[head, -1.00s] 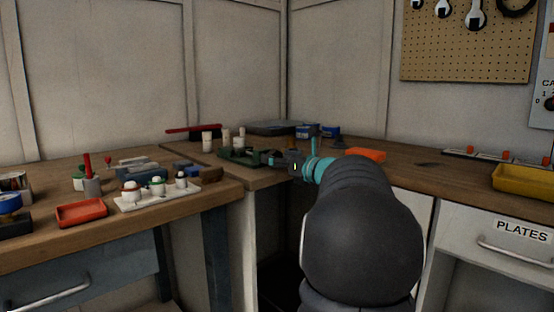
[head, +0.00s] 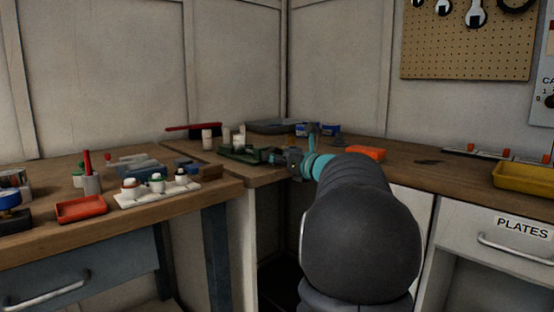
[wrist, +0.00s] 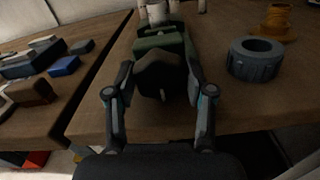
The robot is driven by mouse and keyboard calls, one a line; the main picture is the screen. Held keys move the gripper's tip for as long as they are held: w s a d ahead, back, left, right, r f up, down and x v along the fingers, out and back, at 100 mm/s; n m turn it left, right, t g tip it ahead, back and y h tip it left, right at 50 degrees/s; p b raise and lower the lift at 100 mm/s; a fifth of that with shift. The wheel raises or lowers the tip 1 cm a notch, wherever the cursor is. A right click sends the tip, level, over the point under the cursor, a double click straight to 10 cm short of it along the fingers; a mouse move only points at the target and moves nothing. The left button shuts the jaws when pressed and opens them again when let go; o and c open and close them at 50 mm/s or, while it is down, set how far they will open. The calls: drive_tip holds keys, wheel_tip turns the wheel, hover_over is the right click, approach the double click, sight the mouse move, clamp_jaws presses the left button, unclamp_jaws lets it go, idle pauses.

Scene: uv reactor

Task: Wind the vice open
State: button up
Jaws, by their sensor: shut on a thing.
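The green vice (head: 239,153) sits on the wooden bench near the corner. In the wrist view the green vice body (wrist: 165,43) lies straight ahead. My gripper (wrist: 160,68) has one finger on each side of the vice handle (wrist: 160,76), a dark, brownish piece at the vice's near end. It is shut on that piece. A small pale pin shows below it. In the head view my gripper (head: 280,158) meets the vice's right end, and the contact is too small to make out. The gap between the jaws is hidden.
A dark grey ring (wrist: 255,59) stands close right of my gripper, with an orange spool (wrist: 277,20) behind it. Small blocks (wrist: 64,65) lie on the left bench, across a gap. A white tray of bottles (head: 158,192) and a red tray (head: 80,209) stand there too.

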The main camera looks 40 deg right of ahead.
drive_tip(key=n+b, duration=0.3)
drive_tip(key=shift+f, duration=0.2)
drive_tip(key=shift+r+n+b, duration=0.1)
drive_tip(key=shift+n+b, duration=0.8)
drive_tip(key=shift+n, duration=0.3)
drive_tip(key=o, duration=1.2)
drive_tip(key=shift+c, duration=0.2)
drive_tip(key=s+d, duration=0.1)
drive_tip(key=s, duration=1.1)
drive_tip(key=shift+r, duration=0.1)
